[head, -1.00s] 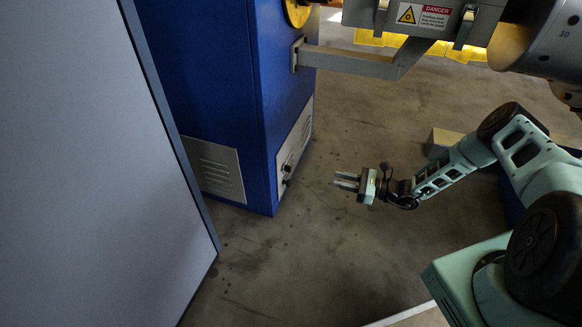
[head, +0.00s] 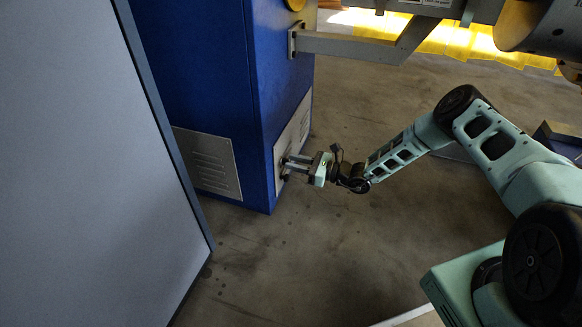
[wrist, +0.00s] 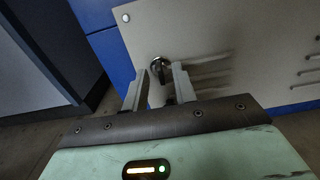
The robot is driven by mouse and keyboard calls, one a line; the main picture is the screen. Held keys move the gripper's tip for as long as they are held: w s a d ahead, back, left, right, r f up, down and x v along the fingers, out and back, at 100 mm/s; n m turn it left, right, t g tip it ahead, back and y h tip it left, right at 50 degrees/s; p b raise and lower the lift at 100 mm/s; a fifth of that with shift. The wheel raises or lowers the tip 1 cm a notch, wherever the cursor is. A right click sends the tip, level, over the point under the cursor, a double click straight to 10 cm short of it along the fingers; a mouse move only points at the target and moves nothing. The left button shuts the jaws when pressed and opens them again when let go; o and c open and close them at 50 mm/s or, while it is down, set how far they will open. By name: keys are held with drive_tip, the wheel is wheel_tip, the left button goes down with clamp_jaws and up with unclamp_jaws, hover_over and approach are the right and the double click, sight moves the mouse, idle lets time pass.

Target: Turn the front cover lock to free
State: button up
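The front cover (head: 293,137) is a light grey panel low on the narrow side of the blue cabinet. It fills much of the wrist view (wrist: 220,40). The cover lock (wrist: 159,66) is a small dark and metallic knob near the panel's left part. My gripper (wrist: 160,84) is open, with its two fingers apart on either side of the lock. In the head view my gripper (head: 290,164) reaches the panel, and its fingers hide most of the lock. I cannot tell whether the fingers touch the lock.
The blue cabinet (head: 200,70) has a vented plate (head: 207,162) on its other side. A large grey panel (head: 90,170) stands at the left. A grey bracket (head: 350,45) juts out above my arm. The floor (head: 290,270) in front is clear.

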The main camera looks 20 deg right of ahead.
drive_tip(key=shift+x, duration=0.85)
drive_tip(key=shift+c, duration=0.4)
clamp_jaws()
